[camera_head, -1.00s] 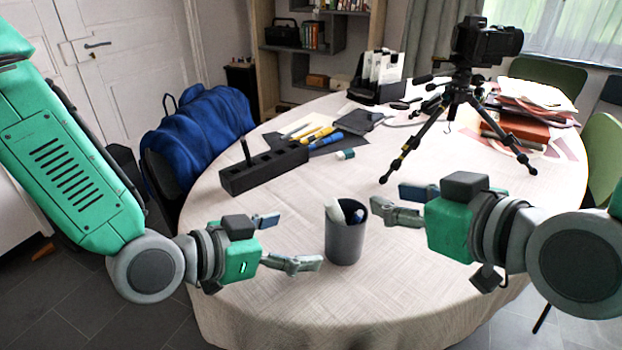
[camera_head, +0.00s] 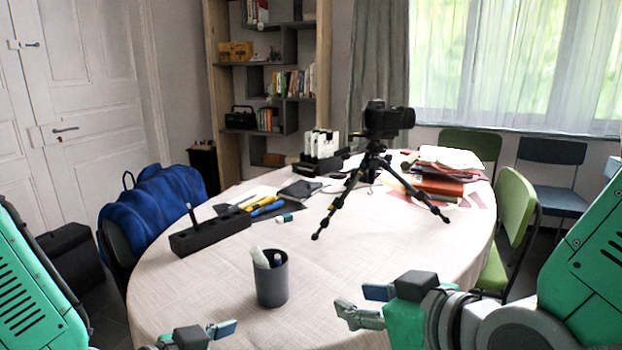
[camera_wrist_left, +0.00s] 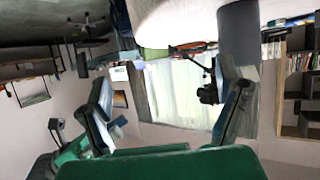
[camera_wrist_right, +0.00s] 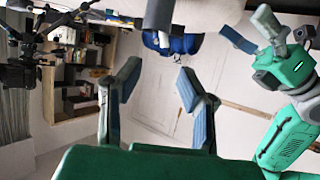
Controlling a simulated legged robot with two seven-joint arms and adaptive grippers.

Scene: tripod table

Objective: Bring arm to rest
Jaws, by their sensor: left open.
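My right gripper (camera_head: 362,303) is at the lower middle of the head view, right of the dark grey cup (camera_head: 271,279) and apart from it. Its fingers (camera_wrist_right: 158,85) stand apart with nothing between them in the right wrist view. My left gripper (camera_head: 215,333) is at the bottom edge of the head view, partly cut off, nearer than the cup. Its fingers (camera_wrist_left: 168,100) are spread and empty in the left wrist view. The cup stands upright with a white item and a blue one in it. It also shows in the left wrist view (camera_wrist_left: 238,35).
A camera tripod (camera_head: 374,170) stands on the round table (camera_head: 360,262). A black slotted holder (camera_head: 210,232), pens and papers lie at the left. Books (camera_head: 440,186) are at the back right. A green chair (camera_head: 514,205) and a blue bag (camera_head: 150,212) flank the table.

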